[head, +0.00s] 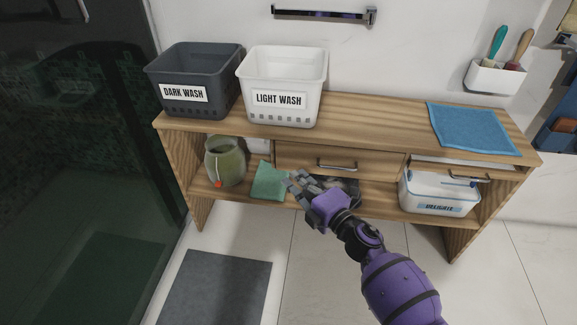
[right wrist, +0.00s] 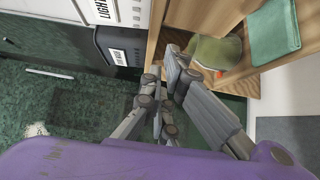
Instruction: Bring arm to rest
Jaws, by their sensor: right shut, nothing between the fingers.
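My right arm reaches in from the lower right of the head view. Its purple-backed right gripper (head: 296,183) is in front of the shelf unit's lower shelf, just right of a folded green cloth (head: 270,181). In the right wrist view the grey fingers of this gripper (right wrist: 172,72) come together and hold nothing. The green cloth also shows there at the upper right (right wrist: 274,30), apart from the fingers. The gripper hides part of a dark item (head: 343,187) on the lower shelf. My left gripper is not in view.
A wooden shelf unit (head: 375,118) carries a dark basket (head: 197,78), a white basket (head: 285,88) and a blue towel (head: 472,128). A green jar (head: 225,160) and a white container (head: 438,192) sit on its lower shelf. A grey mat (head: 214,287) lies on the otherwise clear floor.

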